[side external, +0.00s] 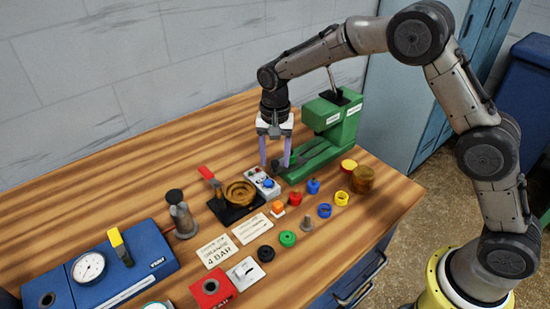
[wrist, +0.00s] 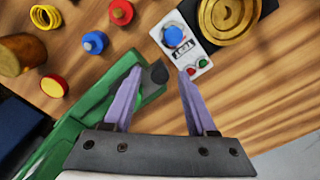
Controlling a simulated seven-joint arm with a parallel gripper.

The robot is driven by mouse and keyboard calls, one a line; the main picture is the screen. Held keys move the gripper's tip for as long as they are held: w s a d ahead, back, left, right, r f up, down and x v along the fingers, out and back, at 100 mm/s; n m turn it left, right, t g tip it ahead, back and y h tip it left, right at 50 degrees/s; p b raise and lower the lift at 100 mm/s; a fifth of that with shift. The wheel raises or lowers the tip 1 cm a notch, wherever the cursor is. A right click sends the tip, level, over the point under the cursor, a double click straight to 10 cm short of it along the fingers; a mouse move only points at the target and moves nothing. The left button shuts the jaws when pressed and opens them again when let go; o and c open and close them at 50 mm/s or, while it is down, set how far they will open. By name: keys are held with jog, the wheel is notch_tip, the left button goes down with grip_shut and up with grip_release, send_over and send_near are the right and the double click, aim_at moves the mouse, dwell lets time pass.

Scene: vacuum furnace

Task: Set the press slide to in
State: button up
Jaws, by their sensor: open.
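The green press (side external: 338,118) stands at the back right of the bench, with a lever on top. Its low green base reaches forward to the left, with a dark slide (side external: 312,152) on it. In the wrist view the press (wrist: 68,138) runs along the left, and a dark knob (wrist: 158,73) shows at the end of its base. My gripper (side external: 276,164) points down over this front end, its purple fingers apart. In the wrist view the fingertips (wrist: 162,70) lie on either side of the knob. I cannot tell whether they touch it.
A grey control box (side external: 262,183) with a blue knob sits close beside the fingers. A black stand with a brass dish (side external: 240,193) is left of it. Several coloured caps and rings, including a red one (side external: 295,198), lie in front. The wood at back left is clear.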

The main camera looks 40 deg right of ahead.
jog(key=shift+f, duration=0.35)
jog(key=shift+c, duration=0.3)
grip_shut()
dwell(1.0)
